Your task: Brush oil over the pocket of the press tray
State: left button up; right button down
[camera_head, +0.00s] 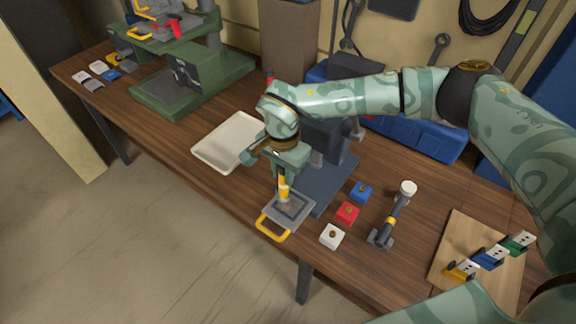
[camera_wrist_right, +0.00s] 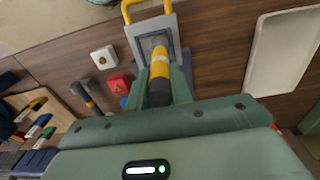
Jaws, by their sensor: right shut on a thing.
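The press tray (camera_head: 302,203) is a grey plate with a yellow handle (camera_head: 273,229), at the front edge of the bench in the head view. Its pocket, a brownish square, lies in the middle, partly hidden by the brush. The tray also shows in the wrist view (camera_wrist_right: 136,36), handle at the top. My right gripper (camera_head: 284,172) is shut on the brush (camera_head: 284,190), which has a yellow and dark handle and points down over the pocket. In the wrist view the brush (camera_wrist_right: 160,67) stands between the fingers; whether its tip touches the pocket I cannot tell. My left gripper is out of view.
White (camera_head: 332,236), red (camera_head: 347,213) and blue (camera_head: 361,193) socket boxes stand right of the tray, beside a dark hammer-like tool (camera_head: 391,222). A wooden board (camera_head: 452,238) holds coloured pieces. A cream tray (camera_head: 222,145) and a green press (camera_head: 200,85) stand left.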

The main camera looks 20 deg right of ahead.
jog(key=shift+r+p, duration=0.1)
jog(key=shift+p, duration=0.25)
dwell(1.3)
jog(key=shift+r+p, duration=2.2)
jog(key=shift+r, duration=0.8)
